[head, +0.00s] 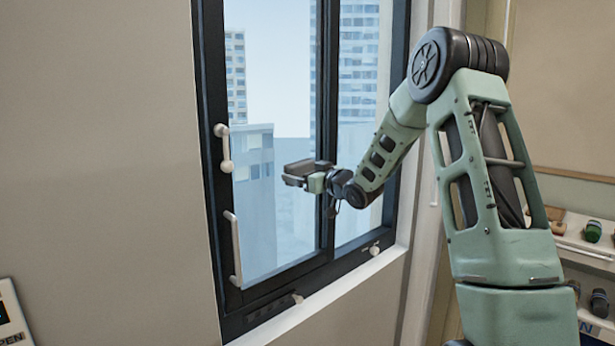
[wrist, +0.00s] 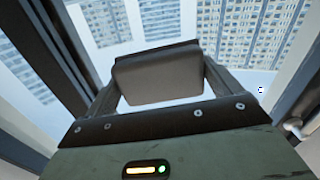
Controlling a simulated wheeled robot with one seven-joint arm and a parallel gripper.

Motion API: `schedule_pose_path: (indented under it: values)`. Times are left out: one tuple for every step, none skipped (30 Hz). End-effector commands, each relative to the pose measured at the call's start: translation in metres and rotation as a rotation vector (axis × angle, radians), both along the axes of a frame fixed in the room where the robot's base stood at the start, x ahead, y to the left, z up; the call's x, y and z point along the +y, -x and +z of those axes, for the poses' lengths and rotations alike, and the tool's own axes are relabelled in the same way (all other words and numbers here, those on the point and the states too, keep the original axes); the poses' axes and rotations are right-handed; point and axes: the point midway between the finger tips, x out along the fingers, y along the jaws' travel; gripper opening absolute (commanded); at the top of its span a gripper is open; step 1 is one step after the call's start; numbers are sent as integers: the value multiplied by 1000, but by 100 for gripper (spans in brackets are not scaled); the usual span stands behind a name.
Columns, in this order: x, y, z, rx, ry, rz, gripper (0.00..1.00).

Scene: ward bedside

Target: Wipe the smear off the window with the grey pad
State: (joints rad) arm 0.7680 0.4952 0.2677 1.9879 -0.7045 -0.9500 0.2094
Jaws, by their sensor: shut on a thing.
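My gripper (head: 312,180) is shut on the grey pad (head: 300,168), in front of the window (head: 275,110). The window has a dark frame, with city buildings and pale sky behind the glass. I cannot tell whether the pad touches the glass. I cannot make out a distinct smear; part of the pane is hidden by my gripper and pad.
A white handle (head: 224,148) and a white bar (head: 233,250) are on the left frame. A small white knob (head: 375,249) is at the lower right, above the sill (head: 340,292). Shelves with small containers (head: 593,231) stand at the right. A plain wall lies left.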

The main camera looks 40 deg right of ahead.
Motion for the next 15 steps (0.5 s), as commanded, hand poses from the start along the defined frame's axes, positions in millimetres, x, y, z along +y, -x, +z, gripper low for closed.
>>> schedule_pose_path:
  values:
    - [9, -2, -1, -3, 1, 9, 72]
    - [12, -2, -1, -3, 2, 10, 72]
    - [16, -2, -1, -3, 1, 11, 72]
    - [19, -3, -1, -3, 0, 11, 72]
    - [21, -3, -1, -3, 0, 11, 72]
    - [24, -3, -1, -3, 1, 12, 72]
    - [26, -3, 0, -3, 1, 12, 73]
    - [27, -3, 0, -4, 1, 12, 70]
    - [28, -3, 1, -4, 1, 12, 69]
    - [28, -3, 1, -4, 1, 12, 69]
    - [29, -3, 1, -4, 1, 12, 69]
    - [30, -3, 1, -4, 1, 13, 69]
    - [32, -3, 1, -5, 0, 15, 69]
    - [34, -3, 1, -5, 0, 15, 69]
    - [37, -3, 0, -4, 0, 16, 69]
